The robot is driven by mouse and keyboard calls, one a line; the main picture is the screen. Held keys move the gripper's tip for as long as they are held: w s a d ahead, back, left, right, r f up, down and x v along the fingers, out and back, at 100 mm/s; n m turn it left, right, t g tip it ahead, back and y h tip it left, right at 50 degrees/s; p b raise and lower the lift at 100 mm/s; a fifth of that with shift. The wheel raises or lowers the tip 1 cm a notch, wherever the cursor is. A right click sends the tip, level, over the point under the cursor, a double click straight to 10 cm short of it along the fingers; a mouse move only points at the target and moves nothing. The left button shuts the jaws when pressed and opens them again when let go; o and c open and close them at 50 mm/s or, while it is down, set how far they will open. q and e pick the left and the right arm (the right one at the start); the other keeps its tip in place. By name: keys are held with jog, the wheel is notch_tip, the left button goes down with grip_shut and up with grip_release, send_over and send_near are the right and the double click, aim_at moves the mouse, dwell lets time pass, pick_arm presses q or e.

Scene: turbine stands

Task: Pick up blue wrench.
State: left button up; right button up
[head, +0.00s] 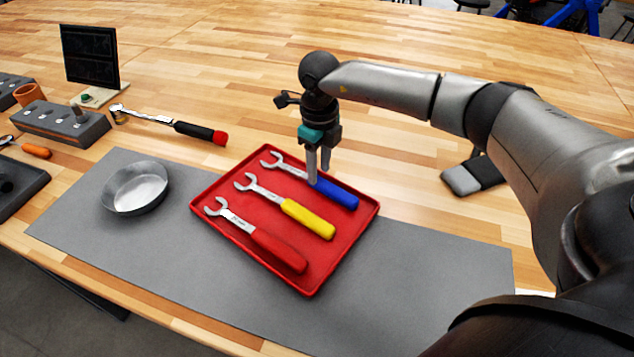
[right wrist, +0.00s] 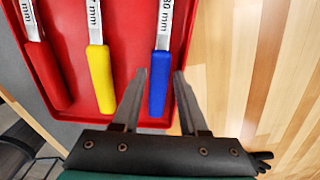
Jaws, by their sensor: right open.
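The blue wrench (head: 337,194) lies in the red tray (head: 365,213), along the edge nearest my right arm. Its steel open end points to the upper left. My right gripper (head: 318,180) is open and points down over the blue handle. In the right wrist view, the blue handle (right wrist: 160,85) shows between and beyond the two fingertips (right wrist: 160,75), with no visible grip on it. The yellow wrench (head: 308,217) lies beside it in the tray, and the red wrench (head: 278,249) lies beyond that. My left gripper is not in view.
The tray rests on a grey mat (head: 420,265) on the wooden table. A round metal bowl (head: 134,188) stands left of the tray. A ratchet with a red-tipped handle (head: 200,132) lies behind the bowl. A grey and black object (head: 476,176) lies to the right. Bare table lies behind the tray.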

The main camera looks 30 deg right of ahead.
notch_tip(320, 180, down, 3)
jog(key=shift+r, duration=0.2)
grip_shut()
jog(key=shift+r, duration=0.1)
dwell(1.2)
